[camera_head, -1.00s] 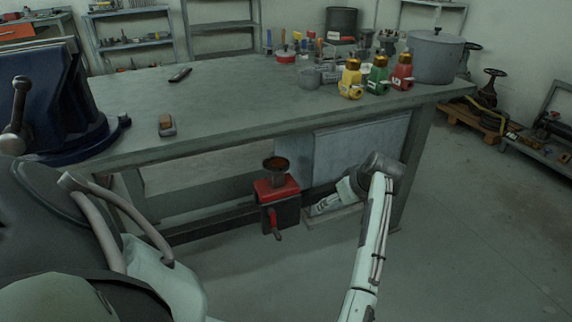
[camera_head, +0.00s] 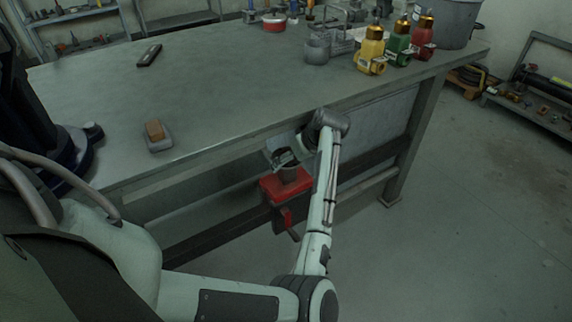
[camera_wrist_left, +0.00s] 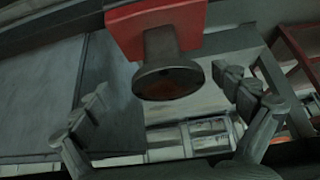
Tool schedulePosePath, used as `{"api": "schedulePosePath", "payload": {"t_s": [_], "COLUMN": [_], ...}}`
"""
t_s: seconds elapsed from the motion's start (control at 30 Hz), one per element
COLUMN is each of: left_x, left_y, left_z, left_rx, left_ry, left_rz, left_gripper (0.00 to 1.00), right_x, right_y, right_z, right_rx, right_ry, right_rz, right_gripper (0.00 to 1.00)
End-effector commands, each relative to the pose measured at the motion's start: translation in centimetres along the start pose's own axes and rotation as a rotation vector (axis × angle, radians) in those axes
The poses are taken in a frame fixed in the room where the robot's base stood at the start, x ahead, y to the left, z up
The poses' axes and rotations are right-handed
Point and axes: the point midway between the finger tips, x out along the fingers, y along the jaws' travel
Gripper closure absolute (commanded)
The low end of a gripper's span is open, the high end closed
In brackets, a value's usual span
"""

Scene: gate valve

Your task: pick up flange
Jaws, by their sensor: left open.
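The flange is a dark round disc on a short pipe stub, held in a red vise (camera_head: 286,186) at the front of the workbench. In the head view my left gripper (camera_head: 284,158) is at the flange and hides much of its disc; the stub (camera_head: 291,173) shows below. In the left wrist view the flange (camera_wrist_left: 168,82) stands out from the red vise (camera_wrist_left: 160,20), between my two spread fingers. The left gripper is open; I cannot tell whether a finger touches the disc. My right gripper is not in view.
The grey workbench (camera_head: 215,95) carries yellow (camera_head: 371,52), green (camera_head: 398,45) and red (camera_head: 424,38) valves, a grey pot (camera_head: 452,20) and a small block (camera_head: 157,135). Its front edge runs close behind my left wrist.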

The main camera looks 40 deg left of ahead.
Motion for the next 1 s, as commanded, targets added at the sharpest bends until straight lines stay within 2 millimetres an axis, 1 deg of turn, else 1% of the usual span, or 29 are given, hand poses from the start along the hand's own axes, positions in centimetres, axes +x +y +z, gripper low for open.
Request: {"api": "schedulePosePath", "payload": {"t_s": [0.2,0.3,0.4,0.57,0.6,1.0], "left_x": [3.3,4.3,4.7,4.7,4.7,4.7], "left_y": [-0.8,-0.7,-0.7,-0.7,-0.7,-0.7], "left_z": [0.3,0.3,0.3,0.3,0.3,0.3], "left_rx": [0.002,0.001,0.000,0.000,0.000,0.000], "left_ry": [0.000,0.000,0.000,0.000,0.000,0.000], "left_rz": [-0.002,0.000,0.000,0.001,0.001,0.000], "left_gripper": [0.02,0.02,0.02,0.02,0.03,0.53], "right_x": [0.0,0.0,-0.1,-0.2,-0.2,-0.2], "right_y": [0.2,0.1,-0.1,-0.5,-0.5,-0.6], "right_z": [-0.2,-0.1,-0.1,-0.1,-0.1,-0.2], "right_rx": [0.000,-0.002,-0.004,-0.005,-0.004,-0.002], "right_ry": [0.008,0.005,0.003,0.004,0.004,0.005], "right_rz": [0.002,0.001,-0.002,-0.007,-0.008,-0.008], "right_gripper": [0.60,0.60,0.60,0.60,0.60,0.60]}}
